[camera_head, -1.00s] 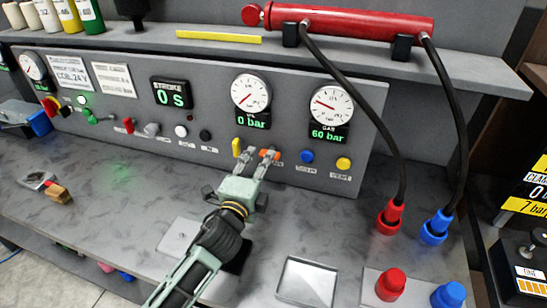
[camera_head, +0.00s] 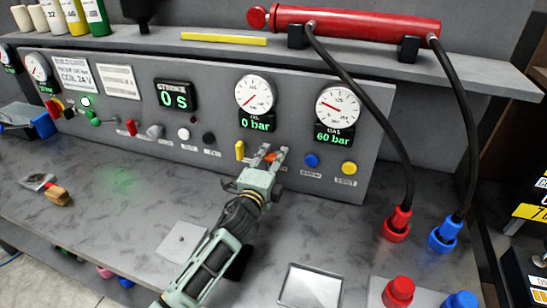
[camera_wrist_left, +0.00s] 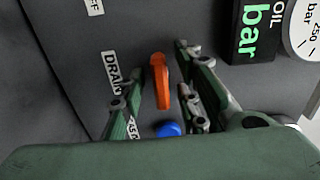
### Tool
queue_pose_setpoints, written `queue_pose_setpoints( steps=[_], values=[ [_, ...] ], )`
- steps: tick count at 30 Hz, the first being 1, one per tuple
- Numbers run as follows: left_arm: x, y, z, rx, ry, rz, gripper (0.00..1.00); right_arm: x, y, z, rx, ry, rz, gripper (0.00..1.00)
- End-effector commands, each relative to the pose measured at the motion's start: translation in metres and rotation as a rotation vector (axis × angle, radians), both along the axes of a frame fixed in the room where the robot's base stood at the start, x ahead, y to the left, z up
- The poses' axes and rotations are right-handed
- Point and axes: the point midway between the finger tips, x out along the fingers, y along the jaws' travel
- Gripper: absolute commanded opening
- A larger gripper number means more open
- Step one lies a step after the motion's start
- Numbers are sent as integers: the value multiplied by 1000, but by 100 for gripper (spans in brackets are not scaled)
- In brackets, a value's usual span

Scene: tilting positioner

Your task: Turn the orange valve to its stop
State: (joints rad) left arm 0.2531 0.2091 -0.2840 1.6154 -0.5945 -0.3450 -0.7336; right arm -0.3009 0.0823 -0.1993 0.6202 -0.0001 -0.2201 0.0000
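The orange valve (camera_head: 270,156) is a small lever on the grey panel, below and between the two dial gauges. In the left wrist view the lever (camera_wrist_left: 160,80) stands between my fingers, with a visible gap on each side. My left gripper (camera_head: 271,154) is open and its fingers straddle the lever; the gripper also shows in the left wrist view (camera_wrist_left: 160,68). The oil gauge (camera_head: 256,95) display reads 0 bar and the gas gauge (camera_head: 339,106) display reads 60 bar. My right gripper is not in view.
Black hoses (camera_head: 376,110) hang at the right. A metal tray (camera_head: 310,287) lies on the bench.

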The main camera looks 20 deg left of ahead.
Motion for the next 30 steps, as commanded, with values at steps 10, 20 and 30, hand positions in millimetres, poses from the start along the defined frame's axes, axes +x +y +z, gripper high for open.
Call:
queue_pose_setpoints(
  steps=[10,20,30],
  values=[
    [5,0,0,-1,-1,-1,30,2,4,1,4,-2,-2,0],
    [5,0,0,-1,0,0,2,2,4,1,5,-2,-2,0],
    [4,0,-1,-6,1,0,0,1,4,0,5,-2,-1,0]
  ],
)
